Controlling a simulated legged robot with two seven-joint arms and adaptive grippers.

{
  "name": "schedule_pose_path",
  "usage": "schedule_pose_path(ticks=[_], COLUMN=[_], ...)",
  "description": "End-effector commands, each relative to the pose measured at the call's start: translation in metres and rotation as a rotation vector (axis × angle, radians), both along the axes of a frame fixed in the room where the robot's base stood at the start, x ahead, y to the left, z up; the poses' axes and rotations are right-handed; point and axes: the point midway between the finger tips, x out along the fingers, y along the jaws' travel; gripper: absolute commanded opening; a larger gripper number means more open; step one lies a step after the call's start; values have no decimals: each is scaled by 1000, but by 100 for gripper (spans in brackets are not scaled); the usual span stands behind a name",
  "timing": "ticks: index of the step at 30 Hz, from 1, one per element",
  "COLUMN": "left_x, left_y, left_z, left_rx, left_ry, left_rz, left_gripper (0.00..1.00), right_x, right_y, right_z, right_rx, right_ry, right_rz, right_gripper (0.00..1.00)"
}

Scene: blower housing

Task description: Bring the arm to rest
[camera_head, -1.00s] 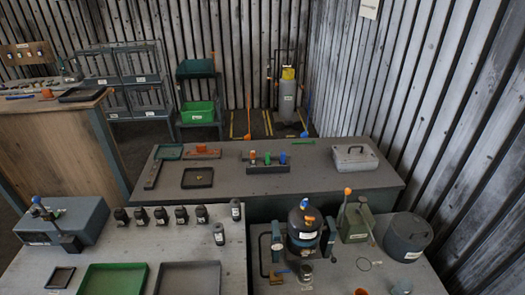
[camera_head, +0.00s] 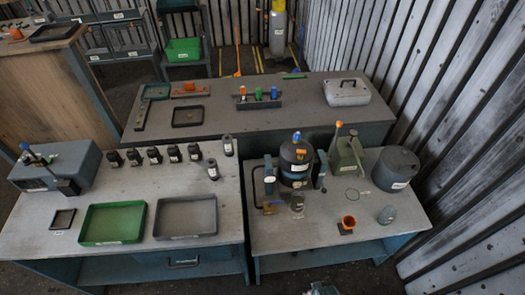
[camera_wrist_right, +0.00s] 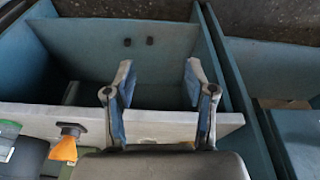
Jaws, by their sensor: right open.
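My right gripper (camera_wrist_right: 158,82) shows in the right wrist view with its two fingers spread apart and nothing between them. It is in front of the pale edge of a bench (camera_wrist_right: 180,124), over a blue-grey shelf space. An orange-topped part (camera_wrist_right: 68,145) is to its left. In the head view neither gripper can be made out clearly; a small piece at the bottom edge is cut off and I cannot tell what it is. The dark round blower housing (camera_head: 294,158) stands on the right bench (camera_head: 330,232).
The left bench (camera_head: 110,258) holds a green tray (camera_head: 112,241), a grey tray (camera_head: 185,236) and several black parts (camera_head: 154,156). Bare floor (camera_head: 360,280) lies in front.

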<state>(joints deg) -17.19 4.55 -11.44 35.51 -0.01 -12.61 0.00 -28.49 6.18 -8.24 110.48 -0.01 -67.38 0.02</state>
Motion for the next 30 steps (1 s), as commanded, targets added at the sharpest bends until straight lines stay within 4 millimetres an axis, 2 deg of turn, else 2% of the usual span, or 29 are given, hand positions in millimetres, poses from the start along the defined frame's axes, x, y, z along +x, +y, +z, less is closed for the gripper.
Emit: schedule_pose_path(ticks=[1, 5, 6, 9, 13, 15, 18, 21, 30], left_x=[0, 0, 0, -1, -1, -1, -1, -1, -1], left_y=[0, 0, 0, 0, 0, 0, 0, 0, 0], left_z=[-3, -8, -9, -13, -18, -19, -21, -21, -21], left_rx=[0, 0, 0, 0, 0, 0, 0, 0, 0], left_ry=[0, 1, 1, 1, 1, 1, 1, 1, 1], left_rz=[0, 0, 0, 0, 0, 0, 0, -1, -1], left_gripper=[40, 40, 40, 40, 40, 40, 40, 40, 40], right_x=[-6, -31, -42, -79, -133, -158, -185, -200, -206], right_y=[0, -4, -5, -11, -20, -25, -30, -34, -35], right_z=[-27, -107, -132, -189, -242, -259, -274, -280, -281], right_rx=[-2, -5, -7, -11, -15, -17, -19, -20, -21], right_ry=[17, 52, 64, 91, 122, 134, 147, 152, 155], right_rz=[2, 8, 10, 17, 24, 27, 31, 33, 34], right_gripper=[55, 55, 55, 55, 55, 55, 55, 55, 55])
